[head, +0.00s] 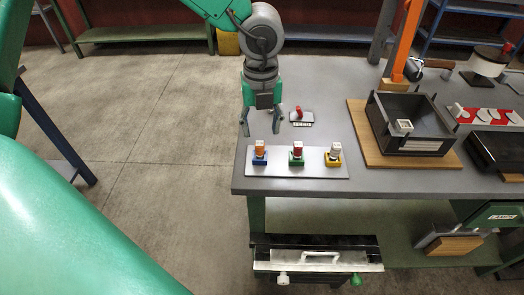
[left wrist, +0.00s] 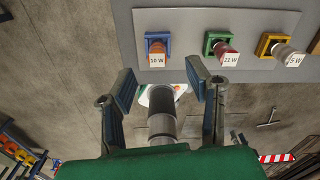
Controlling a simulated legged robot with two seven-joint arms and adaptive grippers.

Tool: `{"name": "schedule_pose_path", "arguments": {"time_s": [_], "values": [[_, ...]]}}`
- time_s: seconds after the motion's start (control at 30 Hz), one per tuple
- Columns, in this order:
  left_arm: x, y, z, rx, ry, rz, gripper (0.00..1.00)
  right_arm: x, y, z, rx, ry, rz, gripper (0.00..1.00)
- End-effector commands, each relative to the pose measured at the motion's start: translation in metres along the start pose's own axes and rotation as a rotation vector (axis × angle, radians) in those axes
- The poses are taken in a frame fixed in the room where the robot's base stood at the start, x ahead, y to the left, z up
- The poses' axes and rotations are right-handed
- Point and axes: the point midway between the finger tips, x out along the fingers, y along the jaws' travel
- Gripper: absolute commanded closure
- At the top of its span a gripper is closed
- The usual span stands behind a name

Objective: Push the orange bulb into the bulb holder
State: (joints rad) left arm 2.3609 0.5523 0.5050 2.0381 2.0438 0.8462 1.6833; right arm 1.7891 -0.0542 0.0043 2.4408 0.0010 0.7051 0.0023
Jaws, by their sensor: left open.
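The orange bulb (head: 260,146) stands in the blue holder (head: 260,160) at the left end of the light grey plate (head: 315,171). In the left wrist view the orange bulb (left wrist: 157,49) carries a "10 W" label and the blue holder (left wrist: 150,37) frames it. How deep the bulb sits is not clear. My left gripper (head: 260,130) points down just above and behind this bulb, fingers open and apart from it. Its two spread fingers also show in the left wrist view (left wrist: 160,70), with the bulb beyond the tips. My right gripper is not in view.
A red bulb (head: 297,148) in a green holder and a whitish bulb (head: 334,148) in a yellow holder stand to the right on the plate. A small red switch (head: 299,113) lies behind. A dark box (head: 425,125) on a wooden board stands further right on the table.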

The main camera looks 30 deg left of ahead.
Motion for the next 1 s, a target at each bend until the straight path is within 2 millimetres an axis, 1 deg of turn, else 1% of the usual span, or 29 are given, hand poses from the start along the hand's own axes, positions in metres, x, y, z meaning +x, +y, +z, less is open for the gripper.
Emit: {"name": "schedule_pose_path", "arguments": {"time_s": [0.03,0.1,0.47,0.57,0.7,0.8,0.9,1.0], "values": [[0.006,0.001,0.000,0.000,0.001,0.001,0.55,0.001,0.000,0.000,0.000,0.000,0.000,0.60],[0.009,0.000,0.000,0.000,0.001,0.001,0.55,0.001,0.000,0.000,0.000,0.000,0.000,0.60],[0.011,-0.002,-0.002,-0.001,-0.001,0.003,0.55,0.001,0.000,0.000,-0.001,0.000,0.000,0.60],[0.023,-0.001,-0.003,0.001,-0.001,0.005,0.55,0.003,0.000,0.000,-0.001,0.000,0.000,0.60],[0.047,0.001,-0.003,0.001,0.001,0.004,0.55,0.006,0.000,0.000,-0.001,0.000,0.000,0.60],[0.058,0.001,-0.003,0.000,0.001,0.002,0.55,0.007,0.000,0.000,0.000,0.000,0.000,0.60],[0.062,0.001,-0.003,0.000,0.000,0.001,0.55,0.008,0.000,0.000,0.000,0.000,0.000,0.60],[0.062,0.001,-0.003,0.000,0.000,0.000,0.55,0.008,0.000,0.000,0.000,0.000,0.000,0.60]]}}
